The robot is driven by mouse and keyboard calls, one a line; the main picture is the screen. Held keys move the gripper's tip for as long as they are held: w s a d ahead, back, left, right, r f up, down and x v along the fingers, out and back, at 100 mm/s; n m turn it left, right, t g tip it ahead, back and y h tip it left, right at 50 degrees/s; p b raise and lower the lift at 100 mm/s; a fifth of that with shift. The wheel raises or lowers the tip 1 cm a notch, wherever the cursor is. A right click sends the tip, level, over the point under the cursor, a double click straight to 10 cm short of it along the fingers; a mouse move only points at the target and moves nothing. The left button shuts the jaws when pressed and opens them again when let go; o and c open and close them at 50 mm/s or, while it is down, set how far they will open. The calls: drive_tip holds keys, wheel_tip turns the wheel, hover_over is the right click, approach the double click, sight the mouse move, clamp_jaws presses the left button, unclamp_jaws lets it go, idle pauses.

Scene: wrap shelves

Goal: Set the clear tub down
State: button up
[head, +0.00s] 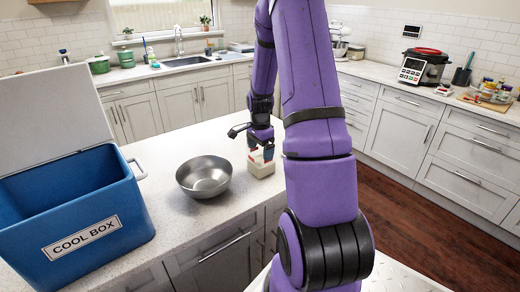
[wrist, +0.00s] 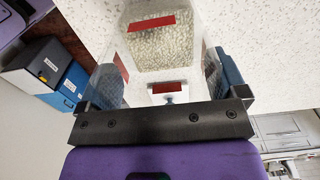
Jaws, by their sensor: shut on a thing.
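The clear tub (head: 262,168) shows in the head view as a small pale box at the right of the island counter, just right of a metal bowl. My gripper (head: 262,150) points down over it and is shut on it. In the wrist view the tub (wrist: 165,50) sits between my two bluish fingers, with pale speckled contents and red bands visible through its clear walls. The tub looks upright and at or very near the counter top. I cannot tell whether its base touches.
The metal bowl (head: 204,177) stands close left of the tub. A blue cool box (head: 80,215) with its lid raised stands at the left of the counter (head: 172,222). My purple arm hides the counter's right part. Some bare counter shows in front of the tub.

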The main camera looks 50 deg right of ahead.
drive_tip(key=shift+f, duration=0.1)
drive_tip(key=o, duration=1.2)
wheel_tip(320, 180, up, 12)
drive_tip(key=a+r+n+t, duration=0.1)
drive_tip(key=a+r+n, duration=0.3)
drive_tip(key=a+r, duration=0.4)
drive_tip(key=s+a+r+n+t, duration=0.1)
drive_tip(key=s+a+r+n, duration=0.2)
drive_tip(key=a, duration=0.2)
drive_tip(key=s+a+r+n+t, duration=0.1)
drive_tip(key=s+a+r+n, duration=0.1)
drive_tip(key=a+r+n, duration=0.3)
drive_tip(key=shift+s+a+r+n+t, duration=0.4)
drive_tip(key=shift+s+a+n, duration=1.05)
drive_tip(key=shift+s+a, duration=0.75)
drive_tip(key=shift+s+a+r+n+t, duration=0.35)
drive_tip(key=shift+s+a+n, duration=1.15)
drive_tip(key=shift+s+a, duration=0.7)
drive_tip(key=shift+s+a+r+n+t, duration=0.4)
drive_tip(key=shift+s+a+n, duration=1.25)
drive_tip(key=shift+s, duration=0.85)
drive_tip(key=shift+a, duration=0.2)
